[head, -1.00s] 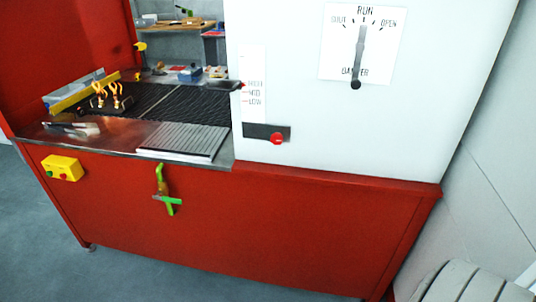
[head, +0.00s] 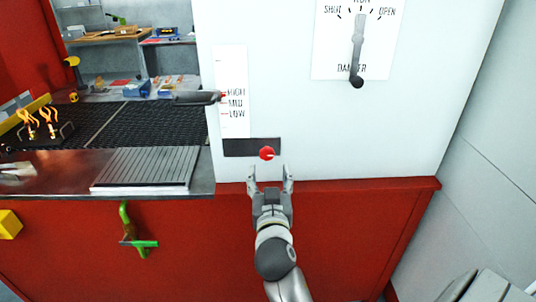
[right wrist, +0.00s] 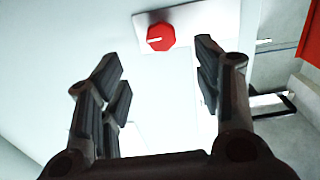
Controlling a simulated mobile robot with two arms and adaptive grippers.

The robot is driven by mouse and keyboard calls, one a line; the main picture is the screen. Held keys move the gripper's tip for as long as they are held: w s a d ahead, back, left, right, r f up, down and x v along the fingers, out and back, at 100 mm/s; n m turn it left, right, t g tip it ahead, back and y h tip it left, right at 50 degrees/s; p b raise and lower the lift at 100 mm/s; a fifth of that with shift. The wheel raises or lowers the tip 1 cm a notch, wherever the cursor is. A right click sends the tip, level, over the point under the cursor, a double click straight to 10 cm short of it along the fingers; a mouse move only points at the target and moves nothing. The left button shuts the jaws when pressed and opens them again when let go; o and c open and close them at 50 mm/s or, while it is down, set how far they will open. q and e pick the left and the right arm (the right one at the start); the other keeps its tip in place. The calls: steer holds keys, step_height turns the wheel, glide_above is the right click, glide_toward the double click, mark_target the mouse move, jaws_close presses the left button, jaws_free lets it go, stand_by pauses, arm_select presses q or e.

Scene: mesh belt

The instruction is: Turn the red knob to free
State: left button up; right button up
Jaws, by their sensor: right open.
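The red knob (head: 266,153) sits on the white panel at the right end of a dark plate (head: 240,148). In the right wrist view the red knob (right wrist: 160,37) is a faceted shape with a short white mark on its left part. Any wording on the plate is too small to read. My right gripper (head: 270,177) is just below the knob in the head view, open and pointing up at it. In the right wrist view the open fingers (right wrist: 158,62) lie either side of the knob, apart from it. My left gripper is not in view.
A damper lever (head: 357,50) hangs on a label plate to the upper right. A dark handle (head: 195,98) sticks out left of the HIGH, MID, LOW scale. A ridged plate (head: 145,168) and black mesh belt (head: 115,122) lie left. A green-handled valve (head: 130,230) is on the red front.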

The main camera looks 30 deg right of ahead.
mark_target(267, 154)
steer(key=p+x, duration=0.2)
steer(key=x, duration=0.7)
steer(key=shift+w+r+p, duration=0.1)
steer(key=shift+p, duration=0.2)
steer(key=shift+w+d, duration=0.3)
steer(key=shift+w, duration=0.3)
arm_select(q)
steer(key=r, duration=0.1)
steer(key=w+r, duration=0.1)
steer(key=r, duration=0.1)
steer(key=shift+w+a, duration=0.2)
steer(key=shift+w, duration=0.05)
arm_select(e)
steer(key=shift+w+d, duration=0.1)
steer(key=shift+d, duration=0.05)
steer(key=c, duration=1)
steer(key=shift+c, duration=0.2)
